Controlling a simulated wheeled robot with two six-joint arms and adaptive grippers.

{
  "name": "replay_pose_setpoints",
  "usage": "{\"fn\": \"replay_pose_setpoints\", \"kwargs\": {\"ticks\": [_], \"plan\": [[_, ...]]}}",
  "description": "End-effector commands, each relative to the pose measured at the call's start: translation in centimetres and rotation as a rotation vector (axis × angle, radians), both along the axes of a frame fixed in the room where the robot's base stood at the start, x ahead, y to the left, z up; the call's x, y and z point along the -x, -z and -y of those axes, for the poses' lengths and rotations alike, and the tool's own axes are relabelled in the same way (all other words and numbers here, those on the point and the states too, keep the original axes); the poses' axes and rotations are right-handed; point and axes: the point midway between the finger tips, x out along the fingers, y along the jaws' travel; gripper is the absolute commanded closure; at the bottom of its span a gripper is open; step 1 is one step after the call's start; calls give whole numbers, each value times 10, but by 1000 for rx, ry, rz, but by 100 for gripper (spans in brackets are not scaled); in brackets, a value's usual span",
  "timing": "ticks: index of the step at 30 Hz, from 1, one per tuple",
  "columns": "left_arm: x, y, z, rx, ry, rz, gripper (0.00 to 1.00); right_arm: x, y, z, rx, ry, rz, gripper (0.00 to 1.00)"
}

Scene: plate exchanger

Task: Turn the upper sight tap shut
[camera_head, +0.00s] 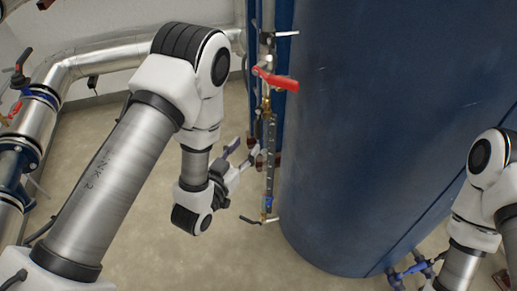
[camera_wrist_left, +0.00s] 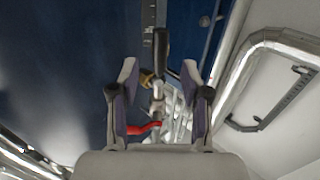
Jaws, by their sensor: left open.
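The sight gauge (camera_head: 270,150) stands upright beside the blue tank, with a brass tap body (camera_head: 266,104) at its upper end. In the left wrist view this upper sight tap shows as a black lever (camera_wrist_left: 162,45) and brass body (camera_wrist_left: 147,77). My left gripper (camera_head: 243,154) is open just left of the gauge. In the left wrist view its fingertips (camera_wrist_left: 159,72) are on either side of the tap's line, with a gap around the lever. I cannot tell how far ahead the lever lies. My right gripper is out of the picture; only its arm shows at right.
A red lever (camera_head: 276,80) sticks out above the gauge; it also shows in the left wrist view (camera_wrist_left: 145,128). A lower tap (camera_head: 262,220) is at the gauge's bottom. The large blue tank (camera_head: 380,130) blocks the right. Silver pipes (camera_head: 95,60) run at left; open floor lies between.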

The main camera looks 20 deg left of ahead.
Motion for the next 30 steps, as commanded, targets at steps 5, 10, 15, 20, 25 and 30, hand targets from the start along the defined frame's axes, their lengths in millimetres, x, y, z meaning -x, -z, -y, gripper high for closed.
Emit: {"fn": "replay_pose_setpoints", "kwargs": {"ticks": [5,10,15,20,25,30], "plan": [[-22,-4,4,0,0,4,53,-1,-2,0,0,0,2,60],[-55,-3,11,1,0,4,53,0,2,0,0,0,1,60],[-74,-3,14,0,-1,0,53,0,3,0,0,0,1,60],[-76,-3,14,0,-2,-2,53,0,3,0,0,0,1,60],[-75,-3,14,0,-1,-2,85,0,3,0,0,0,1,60],[-75,-2,14,0,-1,-2,100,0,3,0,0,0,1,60]]}}
